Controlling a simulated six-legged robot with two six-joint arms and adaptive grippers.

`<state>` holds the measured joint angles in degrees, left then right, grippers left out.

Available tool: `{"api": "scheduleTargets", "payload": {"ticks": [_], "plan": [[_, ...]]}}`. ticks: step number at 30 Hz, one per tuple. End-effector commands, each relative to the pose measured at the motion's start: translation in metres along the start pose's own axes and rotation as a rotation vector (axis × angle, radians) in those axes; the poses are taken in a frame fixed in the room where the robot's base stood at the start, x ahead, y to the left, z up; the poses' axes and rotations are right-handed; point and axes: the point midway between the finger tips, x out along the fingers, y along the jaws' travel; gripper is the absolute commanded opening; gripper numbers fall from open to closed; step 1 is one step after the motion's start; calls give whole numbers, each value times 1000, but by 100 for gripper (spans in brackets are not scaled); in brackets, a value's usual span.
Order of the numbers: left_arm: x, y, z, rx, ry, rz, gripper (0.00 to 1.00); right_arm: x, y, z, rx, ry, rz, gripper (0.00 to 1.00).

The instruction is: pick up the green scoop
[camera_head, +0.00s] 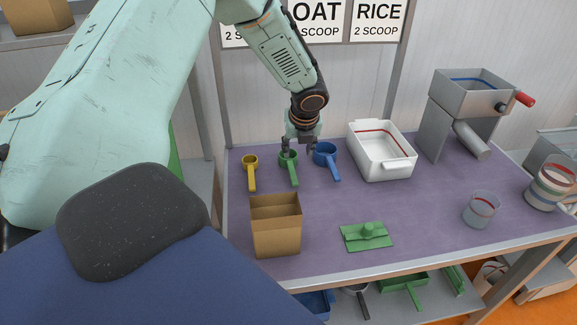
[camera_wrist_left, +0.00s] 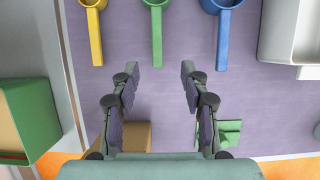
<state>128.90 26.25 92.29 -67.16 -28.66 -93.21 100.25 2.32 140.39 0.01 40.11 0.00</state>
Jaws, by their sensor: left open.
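The green scoop (camera_head: 289,160) lies on the purple table between a yellow scoop (camera_head: 250,169) and a blue scoop (camera_head: 327,157). My left gripper (camera_head: 299,145) is above the table near the green scoop's cup in the head view. In the left wrist view, the green scoop (camera_wrist_left: 157,35) is at the top, its handle pointing down towards the gap between the fingers. The left gripper (camera_wrist_left: 159,68) is open with nothing between its fingertips. The green cup is partly cut off by the top edge there. My right gripper is not in view.
A white bin (camera_head: 381,152) stands right of the blue scoop. A grey mill (camera_head: 465,110) and a clear cup (camera_head: 481,210) are at the right. The table's middle is clear.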

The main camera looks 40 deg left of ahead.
Motion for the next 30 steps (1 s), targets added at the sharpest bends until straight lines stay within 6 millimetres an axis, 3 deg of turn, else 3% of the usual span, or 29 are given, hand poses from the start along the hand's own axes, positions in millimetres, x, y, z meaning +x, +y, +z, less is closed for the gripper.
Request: {"api": "scheduleTargets", "payload": {"ticks": [6,12,20,30], "plan": [[37,0,-14,1,0,1,45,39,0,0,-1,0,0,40],[57,0,-21,1,0,1,45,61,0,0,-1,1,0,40],[72,0,-21,-1,1,2,45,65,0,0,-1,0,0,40],[114,6,-18,-1,1,2,45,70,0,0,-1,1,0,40]]}}
